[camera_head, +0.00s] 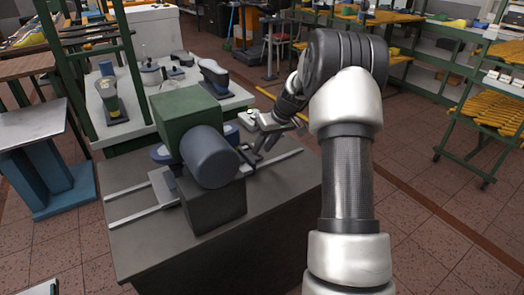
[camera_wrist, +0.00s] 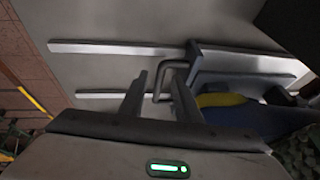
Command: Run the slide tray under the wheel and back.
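The wheel (camera_head: 210,157) is a thick grey-blue cylinder on the front of a green machine housing (camera_head: 187,112), above a dark block. The slide tray (camera_head: 163,187) shows as a pale grey plate left of the wheel, on two light rails; much of it is hidden behind the wheel and block. In the wrist view, a dark U-shaped handle (camera_wrist: 159,78) stands out from an upright grey end piece (camera_wrist: 193,55). A blue piece with a yellow part (camera_wrist: 220,100) lies beyond it. My gripper (camera_wrist: 158,78) is open, its fingers on either side of the handle bar with gaps visible.
The rails (camera_head: 128,219) run across the dark bench top (camera_head: 270,205), which is clear at front right. A white-topped table (camera_head: 130,122) behind holds shoe lasts. A low bluish stand (camera_head: 50,175) is at left. A shelf rack (camera_head: 490,105) stands at right.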

